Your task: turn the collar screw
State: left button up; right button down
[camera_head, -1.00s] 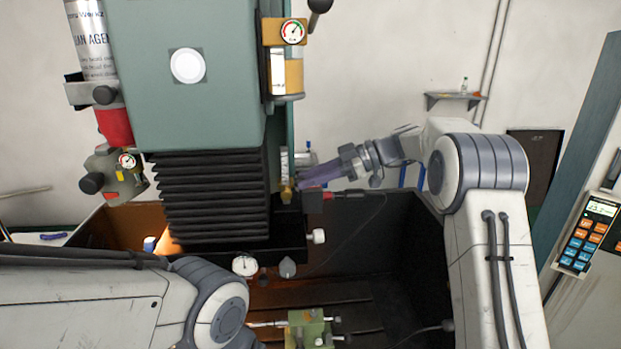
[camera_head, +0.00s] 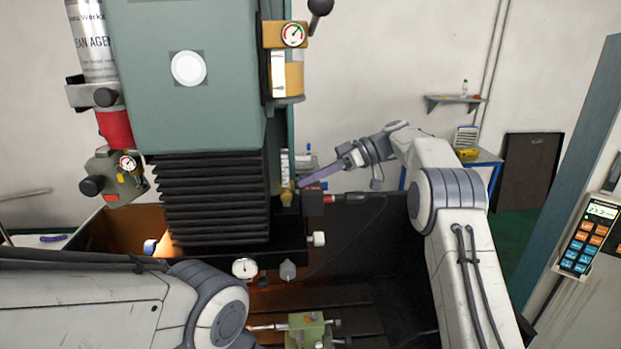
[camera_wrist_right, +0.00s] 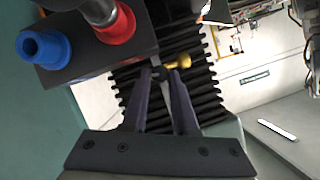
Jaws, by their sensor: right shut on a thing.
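In the right wrist view, the two dark fingers of my right gripper (camera_wrist_right: 163,74) reach up to a small dark round piece (camera_wrist_right: 160,73), which I take to be the collar screw. It sits between the fingertips, and the gripper is shut on it. A brass knob (camera_wrist_right: 180,61) shows just beyond the right finger. In the head view, my right gripper (camera_head: 303,185) comes in from the right beside the machine head's lower right side, near a small brass fitting (camera_head: 286,197). The screw is too small to make out there. My left arm shows at lower left; its gripper is hidden.
A black bellows (camera_head: 210,195) hangs under the green machine head (camera_head: 180,80). A block with a blue fitting (camera_wrist_right: 44,47) and a red fitting (camera_wrist_right: 116,25) is close to my right fingers. A green vise (camera_head: 308,328) stands below in the dark tray.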

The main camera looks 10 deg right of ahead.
dwell(0.4)
jog(key=c, duration=0.7)
grip_release()
